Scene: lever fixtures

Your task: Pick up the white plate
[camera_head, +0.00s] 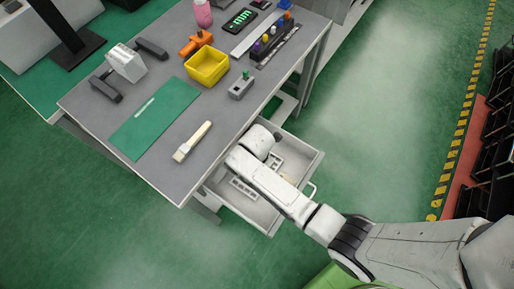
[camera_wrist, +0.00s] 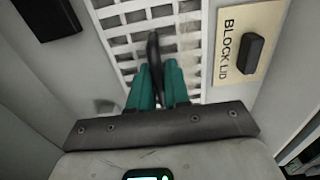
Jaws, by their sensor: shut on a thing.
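In the wrist view, the white plate (camera_wrist: 120,40) is a flat panel with a grid of square holes. A dark upright handle (camera_wrist: 153,48) stands in front of it, apparently part of it. My gripper (camera_wrist: 156,75) has its teal fingers close together on this handle. Whether the plate is lifted or still resting cannot be told. In the head view, my wrist reaches into an open drawer (camera_head: 261,222) under the table, and my fingers are hidden. A pale slotted piece (camera_head: 243,189) shows in the drawer beside my arm.
A beige "BLOCK LID" plate (camera_wrist: 240,45) with a black knob lies right of the white plate. Drawer walls stand close around my gripper. On the table (camera_head: 160,175) are a yellow bin (camera_head: 207,66), a green mat (camera_head: 153,116) and a brush (camera_head: 193,140).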

